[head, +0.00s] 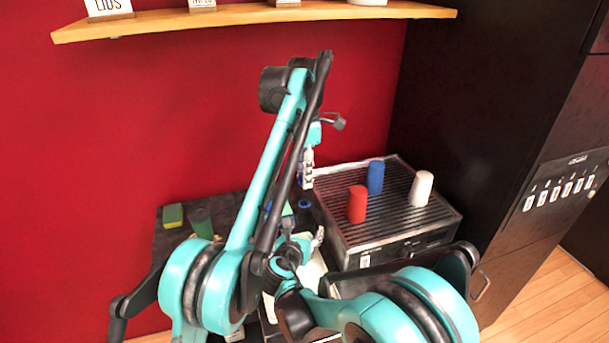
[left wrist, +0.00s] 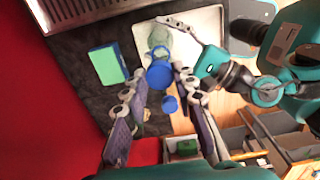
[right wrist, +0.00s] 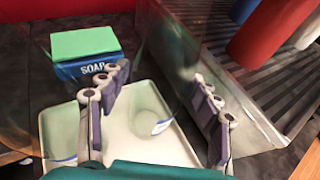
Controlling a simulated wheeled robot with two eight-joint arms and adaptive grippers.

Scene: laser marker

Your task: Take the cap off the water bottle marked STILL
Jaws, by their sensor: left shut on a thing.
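My left gripper (head: 307,182) points down above the dark worktop mat. In the left wrist view its fingertips (left wrist: 160,78) are on either side of a blue cap (left wrist: 160,75) and shut on it. A clear, greenish bottle (left wrist: 159,40) shows just beyond the cap; I cannot tell whether they touch. A smaller blue piece (left wrist: 170,103) lies lower in that view. A blue ring (head: 305,204) shows under the left gripper in the head view. My right gripper (right wrist: 160,85) has its fingers wide apart, with faint see-through outlines between them. No STILL marking is readable.
A pale tray (right wrist: 55,125) lies under the right gripper. A soap box (right wrist: 85,55) stands beside it. A ribbed machine top (head: 385,225) holds red (head: 357,204), blue (head: 375,177) and white (head: 421,189) cups. A wooden shelf (head: 250,15) runs above.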

